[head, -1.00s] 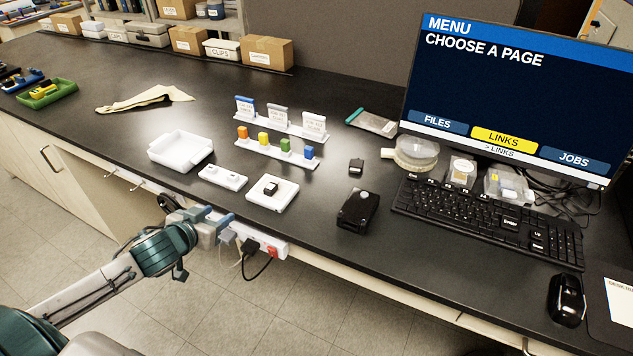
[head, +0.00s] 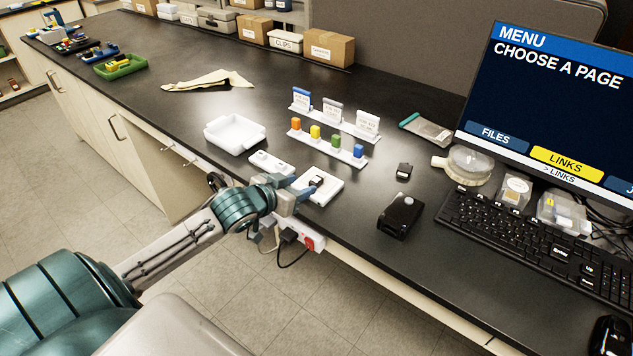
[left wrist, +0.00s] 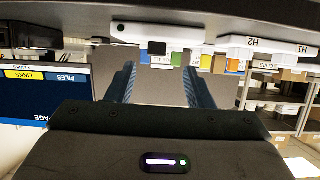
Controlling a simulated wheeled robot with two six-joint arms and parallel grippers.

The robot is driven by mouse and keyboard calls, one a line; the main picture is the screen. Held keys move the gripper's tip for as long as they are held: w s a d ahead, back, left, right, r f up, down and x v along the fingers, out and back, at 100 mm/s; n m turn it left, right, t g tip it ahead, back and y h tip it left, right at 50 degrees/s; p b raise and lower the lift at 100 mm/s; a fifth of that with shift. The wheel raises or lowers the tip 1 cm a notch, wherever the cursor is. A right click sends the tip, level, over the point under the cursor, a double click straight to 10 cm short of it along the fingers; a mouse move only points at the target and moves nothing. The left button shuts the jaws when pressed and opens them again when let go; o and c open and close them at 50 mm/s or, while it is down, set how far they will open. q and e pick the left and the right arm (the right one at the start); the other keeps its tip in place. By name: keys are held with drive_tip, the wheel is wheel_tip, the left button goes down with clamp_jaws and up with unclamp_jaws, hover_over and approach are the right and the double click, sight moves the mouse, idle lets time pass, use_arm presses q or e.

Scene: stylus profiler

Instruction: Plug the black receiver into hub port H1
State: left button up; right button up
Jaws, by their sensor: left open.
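A small black receiver (head: 316,180) sits on a square white pad (head: 333,191) near the table's front edge. It also shows, upside down, in the left wrist view (left wrist: 157,48). The white hub (head: 272,163) lies just left of the pad; its H1 (left wrist: 305,48) and H2 (left wrist: 256,43) labels show in the left wrist view. My left gripper (head: 296,187) is open and empty at the pad's left front side, with its fingers pointing toward the receiver. In the left wrist view the receiver lies between the fingers' lines, ahead of the tips (left wrist: 158,68). My right gripper is out of view.
A white tray (head: 235,146) stands behind the hub. A rack with coloured sticks (head: 335,141) stands behind the pad. A black box (head: 400,216) and another small black piece (head: 404,171) lie to the right. A power strip (head: 312,243) hangs below the edge.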

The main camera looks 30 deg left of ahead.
sight(315, 181)
use_arm(q)
drive_tip(key=x, duration=0.3)
drive_tip(key=p+x, duration=0.1)
drive_tip(key=shift+w+d, duration=0.15)
drive_tip(key=shift+d, duration=0.15)
drive_tip(key=shift+w+f, duration=0.25)
drive_tip(key=shift+w, duration=0.05)
clamp_jaws()
drive_tip(key=shift+r, duration=0.1)
